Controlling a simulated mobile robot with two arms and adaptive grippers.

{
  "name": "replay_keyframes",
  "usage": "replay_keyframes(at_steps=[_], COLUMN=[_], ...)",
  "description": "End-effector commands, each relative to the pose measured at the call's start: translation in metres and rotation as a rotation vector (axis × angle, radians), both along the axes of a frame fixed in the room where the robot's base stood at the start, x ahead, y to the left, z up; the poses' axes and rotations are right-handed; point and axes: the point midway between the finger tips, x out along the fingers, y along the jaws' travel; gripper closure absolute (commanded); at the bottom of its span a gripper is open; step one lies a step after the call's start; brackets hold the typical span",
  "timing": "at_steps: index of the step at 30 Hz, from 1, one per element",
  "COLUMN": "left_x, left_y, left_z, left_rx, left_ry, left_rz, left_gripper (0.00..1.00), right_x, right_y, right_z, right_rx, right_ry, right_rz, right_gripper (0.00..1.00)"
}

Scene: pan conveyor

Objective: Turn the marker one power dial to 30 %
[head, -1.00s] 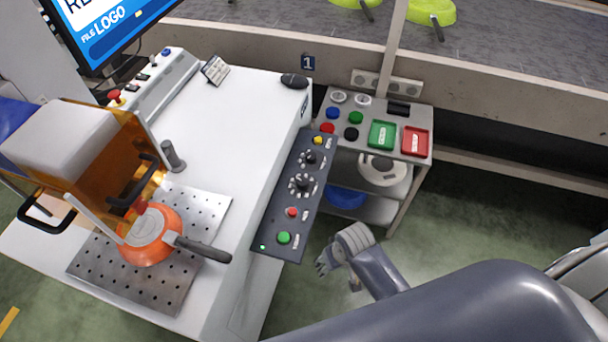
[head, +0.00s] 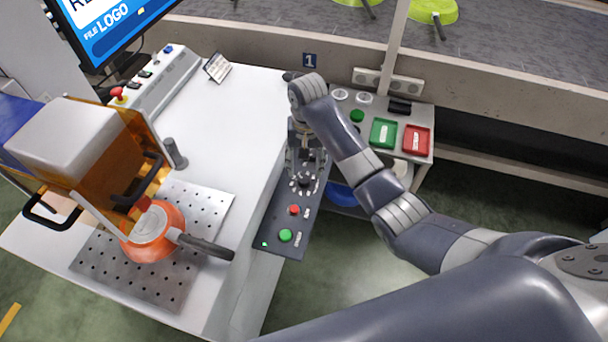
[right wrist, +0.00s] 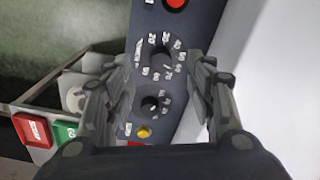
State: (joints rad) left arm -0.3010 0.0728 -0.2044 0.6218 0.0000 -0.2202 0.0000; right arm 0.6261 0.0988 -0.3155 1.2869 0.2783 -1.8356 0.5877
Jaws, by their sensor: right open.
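The dark control panel of marker one (head: 272,226) is fixed along the right side of the white table. The larger dial (head: 304,181), black with a ring of white number plates, also shows in the right wrist view (right wrist: 160,58); its exact setting is too small to read. A smaller dial (right wrist: 151,105) sits nearer the yellow button (right wrist: 144,132). My right gripper (head: 304,172) points down over the panel, its fingers open and empty. In the right wrist view the fingers (right wrist: 154,72) stand to either side of the dials, apart from them. My left gripper is out of view.
A red button (head: 294,210) and a green button (head: 285,236) lie below the larger dial. An orange pan (head: 153,232) lies on the perforated plate (head: 205,201).

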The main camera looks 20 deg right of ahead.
Motion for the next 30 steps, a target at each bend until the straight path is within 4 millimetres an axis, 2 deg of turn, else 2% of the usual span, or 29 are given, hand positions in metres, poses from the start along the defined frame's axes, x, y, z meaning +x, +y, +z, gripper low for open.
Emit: replay_keyframes(at_steps=[1,4,8,11,21,25,30], left_x=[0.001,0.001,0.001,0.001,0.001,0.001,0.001], left_y=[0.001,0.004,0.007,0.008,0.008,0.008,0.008], left_z=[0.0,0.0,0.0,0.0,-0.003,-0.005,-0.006], left_rx=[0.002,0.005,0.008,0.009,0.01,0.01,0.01], left_ry=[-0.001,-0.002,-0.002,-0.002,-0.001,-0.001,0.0], left_rz=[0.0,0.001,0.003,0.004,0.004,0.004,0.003], left_gripper=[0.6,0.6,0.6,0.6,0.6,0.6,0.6], right_x=[0.009,0.017,0.021,0.02,0.019,0.02,0.02], right_y=[-0.002,-0.003,-0.004,-0.004,-0.004,-0.003,-0.003], right_z=[0.008,0.018,0.016,0.004,-0.06,-0.076,-0.086], right_rx=[-0.005,-0.009,-0.012,-0.012,-0.013,-0.012,-0.012], right_ry=[0.006,0.018,0.025,0.028,0.026,0.024,0.023], right_rz=[-0.019,-0.045,-0.058,-0.059,-0.056,-0.056,-0.056], right_gripper=[0.5,0.5,0.5,0.5,0.5,0.5,0.5])
